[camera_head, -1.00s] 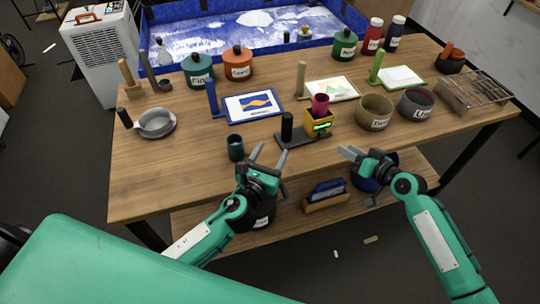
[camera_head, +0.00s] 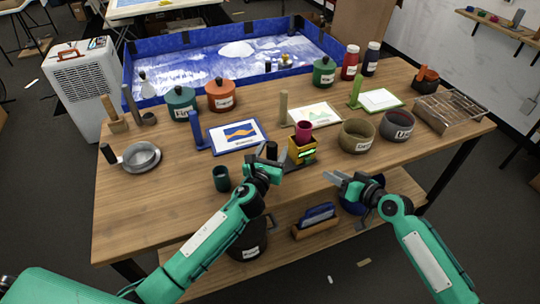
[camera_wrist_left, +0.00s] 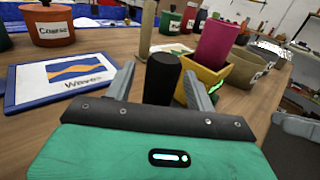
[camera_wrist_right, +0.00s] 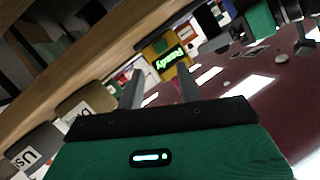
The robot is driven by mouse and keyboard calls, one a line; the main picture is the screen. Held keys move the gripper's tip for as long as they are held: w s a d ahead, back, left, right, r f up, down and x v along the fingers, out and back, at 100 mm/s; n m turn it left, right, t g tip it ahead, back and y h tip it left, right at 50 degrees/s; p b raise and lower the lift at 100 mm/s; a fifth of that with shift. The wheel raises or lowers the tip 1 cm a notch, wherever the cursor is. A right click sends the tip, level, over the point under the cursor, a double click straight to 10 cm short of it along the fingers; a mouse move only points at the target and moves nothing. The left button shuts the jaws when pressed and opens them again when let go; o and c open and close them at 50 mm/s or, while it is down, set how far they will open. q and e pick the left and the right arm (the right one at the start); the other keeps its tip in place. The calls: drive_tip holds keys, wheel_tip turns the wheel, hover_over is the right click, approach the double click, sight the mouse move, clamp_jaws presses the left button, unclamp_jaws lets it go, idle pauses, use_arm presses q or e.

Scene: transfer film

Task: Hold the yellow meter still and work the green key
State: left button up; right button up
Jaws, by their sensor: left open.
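The yellow meter (camera_head: 302,152) stands near the table's front edge with a magenta cup (camera_head: 304,130) in its top and a lit green display. The display reads "Ready" in the right wrist view, where the meter (camera_wrist_right: 157,52) is ahead of the fingers. I cannot make out a separate green key. A black upright post (camera_wrist_left: 163,78) stands beside the meter. My left gripper (camera_head: 269,160) is open, with the post between its fingers in the left wrist view; contact cannot be told. My right gripper (camera_head: 345,195) is open and empty, right of the meter, off the table's front edge.
A dark green cup (camera_head: 221,178) stands left of my left gripper. A blue-framed wave picture (camera_head: 238,135) lies behind it. Two labelled bowls, olive (camera_head: 358,136) and grey (camera_head: 397,126), stand right of the meter. The left front of the table is clear.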

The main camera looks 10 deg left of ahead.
use_arm(q)
drive_tip(key=c, duration=1.1)
clamp_jaws()
use_arm(e)
drive_tip(key=shift+c, duration=0.8)
clamp_jaws()
